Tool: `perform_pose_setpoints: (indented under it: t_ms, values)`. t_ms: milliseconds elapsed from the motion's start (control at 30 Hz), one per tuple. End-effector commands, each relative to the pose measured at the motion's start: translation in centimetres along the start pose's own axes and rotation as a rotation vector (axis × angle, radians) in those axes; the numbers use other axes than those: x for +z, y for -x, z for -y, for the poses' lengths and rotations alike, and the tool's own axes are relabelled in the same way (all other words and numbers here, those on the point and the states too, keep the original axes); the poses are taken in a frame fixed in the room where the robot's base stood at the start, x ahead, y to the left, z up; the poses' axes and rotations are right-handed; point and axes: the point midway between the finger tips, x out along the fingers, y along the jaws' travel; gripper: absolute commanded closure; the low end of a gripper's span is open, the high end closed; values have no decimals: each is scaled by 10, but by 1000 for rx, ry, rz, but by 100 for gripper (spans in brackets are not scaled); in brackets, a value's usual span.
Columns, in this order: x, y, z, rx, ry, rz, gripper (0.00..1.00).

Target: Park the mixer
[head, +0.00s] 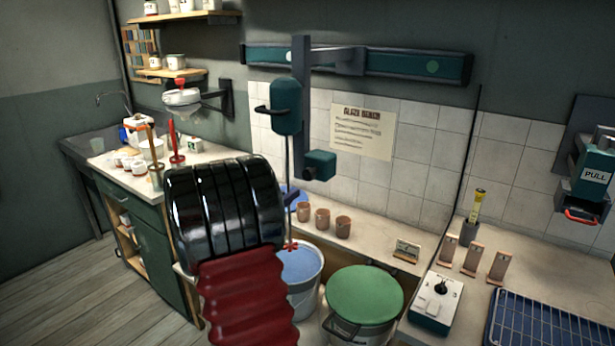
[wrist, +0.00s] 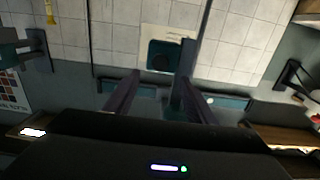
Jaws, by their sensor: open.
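The mixer (head: 286,107) is a teal motor body with a side handle, hanging from a dark upright (head: 301,80) on the teal wall rail (head: 410,66). Its thin shaft runs down to a red impeller (head: 290,246) at the bucket of blue liquid (head: 303,303); I cannot tell whether the impeller is clear of the rim. A teal block (head: 320,165) sits at the upright's lower end. In the wrist view, which looks upside down, my gripper (wrist: 160,75) is open, its fingers below the teal block (wrist: 164,55) in the picture. Nothing shows between them. My arm hides much in the head view.
A green-lidded bucket (head: 363,295) stands right of the blue one. Several clay cups (head: 322,218) line the ledge behind. A control box (head: 436,303) and a blue rack (head: 540,325) are at right. A pull-handle unit (head: 594,175) hangs on the right wall. A sink counter is at left.

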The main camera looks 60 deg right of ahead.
Motion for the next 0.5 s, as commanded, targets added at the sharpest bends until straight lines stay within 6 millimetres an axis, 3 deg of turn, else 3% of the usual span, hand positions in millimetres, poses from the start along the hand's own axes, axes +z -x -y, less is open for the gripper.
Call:
perform_pose_setpoints:
  t_ms: [333,500]
  values:
    - [0,-2,0,-2,-1,0,50]
    - [0,-14,0,0,-2,1,50]
